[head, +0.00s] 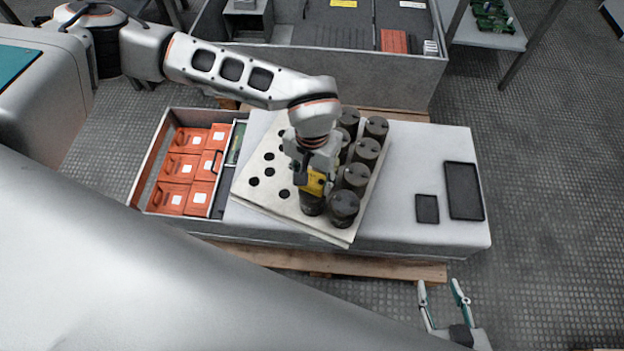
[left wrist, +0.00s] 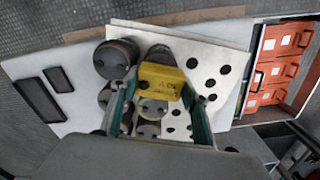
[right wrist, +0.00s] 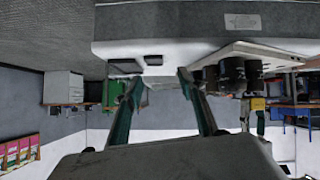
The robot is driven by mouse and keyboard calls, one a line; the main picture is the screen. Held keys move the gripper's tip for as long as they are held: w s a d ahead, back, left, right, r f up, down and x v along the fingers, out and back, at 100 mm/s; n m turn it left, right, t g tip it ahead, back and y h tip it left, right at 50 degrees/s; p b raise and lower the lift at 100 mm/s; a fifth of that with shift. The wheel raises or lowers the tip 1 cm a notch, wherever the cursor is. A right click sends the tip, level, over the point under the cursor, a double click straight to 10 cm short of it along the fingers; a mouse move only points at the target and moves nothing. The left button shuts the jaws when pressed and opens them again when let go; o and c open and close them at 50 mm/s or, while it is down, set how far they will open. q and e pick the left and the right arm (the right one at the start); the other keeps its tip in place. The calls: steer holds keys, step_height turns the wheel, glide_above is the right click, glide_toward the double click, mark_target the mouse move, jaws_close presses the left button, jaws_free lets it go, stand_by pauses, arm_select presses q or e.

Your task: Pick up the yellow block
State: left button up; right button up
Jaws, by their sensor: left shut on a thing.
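The yellow block (head: 316,183) is between the fingers of my left gripper (head: 311,179), over the front part of the white perforated board. In the left wrist view the block (left wrist: 161,82) spans the two fingers, which are shut on it, and dark cylinders show beneath. I cannot tell whether the block touches the cylinder under it. The block also shows small in the right wrist view (right wrist: 257,104). My right gripper (head: 440,288) is open and empty, low in front of the table's front edge. Its spread fingers also show in the right wrist view (right wrist: 158,85).
Several dark cylinders (head: 344,208) stand on the tilted-looking white board (head: 262,196) with empty holes at left. A drawer of orange boxes (head: 182,168) lies left. Two black trays (head: 464,190) (head: 427,209) lie right on the white table (head: 420,150). A grey bin (head: 400,70) stands behind.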

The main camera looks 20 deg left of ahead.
mark_target(313, 178)
arm_select(q)
step_height(313, 178, up, 19)
steer(key=p, duration=0.3)
steer(key=shift+p, duration=0.3)
arm_select(e)
steer(key=shift+s+d+f+h, duration=0.1)
steer(key=shift+s+d+h, duration=0.2)
steer(key=shift+s+d, duration=0.35)
arm_select(q)
steer(key=shift+f, duration=0.15)
arm_select(e)
steer(key=shift+w, duration=0.25)
